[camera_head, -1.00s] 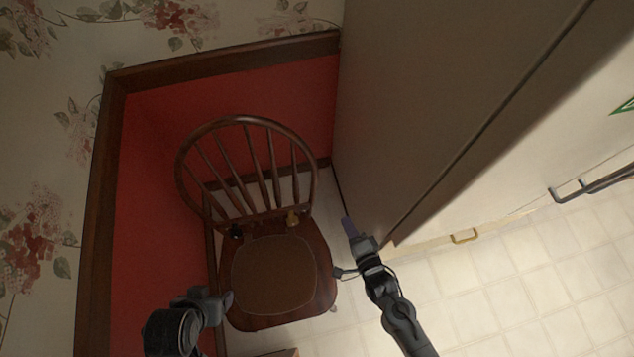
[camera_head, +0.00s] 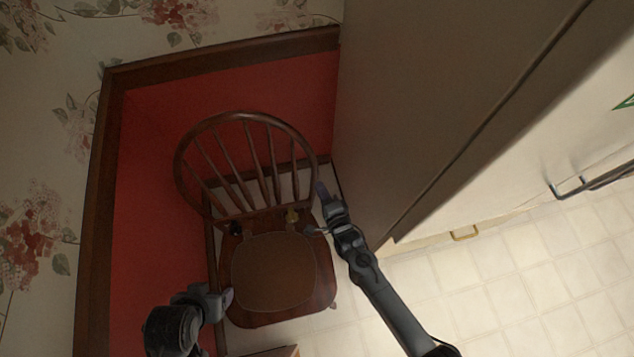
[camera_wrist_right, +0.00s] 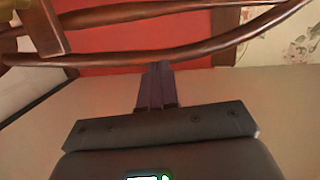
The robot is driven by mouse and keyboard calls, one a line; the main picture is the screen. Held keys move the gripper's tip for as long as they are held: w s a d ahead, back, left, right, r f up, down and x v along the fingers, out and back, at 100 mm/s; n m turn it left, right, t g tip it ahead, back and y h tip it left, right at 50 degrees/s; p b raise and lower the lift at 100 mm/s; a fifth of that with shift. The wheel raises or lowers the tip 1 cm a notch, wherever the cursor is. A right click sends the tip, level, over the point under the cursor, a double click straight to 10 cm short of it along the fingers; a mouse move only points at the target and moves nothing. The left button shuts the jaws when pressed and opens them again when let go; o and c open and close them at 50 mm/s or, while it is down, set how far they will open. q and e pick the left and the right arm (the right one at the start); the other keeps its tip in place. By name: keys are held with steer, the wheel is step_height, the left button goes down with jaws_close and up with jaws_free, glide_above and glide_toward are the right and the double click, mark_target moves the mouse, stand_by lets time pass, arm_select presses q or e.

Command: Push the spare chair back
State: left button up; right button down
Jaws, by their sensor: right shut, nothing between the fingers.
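The spare chair (camera_head: 275,272) is dark wood with a round spindle back and a brown seat pad. It stands in the corner by the red wall, its back toward that wall. My right gripper (camera_head: 322,190) is shut and empty, beside the right end of the chair's back. In the right wrist view its closed fingers (camera_wrist_right: 156,85) point at curved wooden rails of the chair (camera_wrist_right: 190,52); I cannot tell whether they touch. My left gripper (camera_head: 228,298) is at the seat's front left edge; its fingertips are too unclear to judge.
A tall pale cabinet or fridge (camera_head: 420,110) stands close on the right of the chair. The red wall panel (camera_head: 150,190) bounds the left and back. The tiled floor (camera_head: 500,290) is clear at the lower right. A small wooden edge (camera_head: 275,351) shows at the bottom.

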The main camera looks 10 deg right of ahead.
mark_target(313, 175)
arm_select(q)
steer(key=shift+f+b, duration=0.4)
steer(key=shift+f, duration=0.15)
arm_select(e)
steer(key=shift+x, duration=1.75)
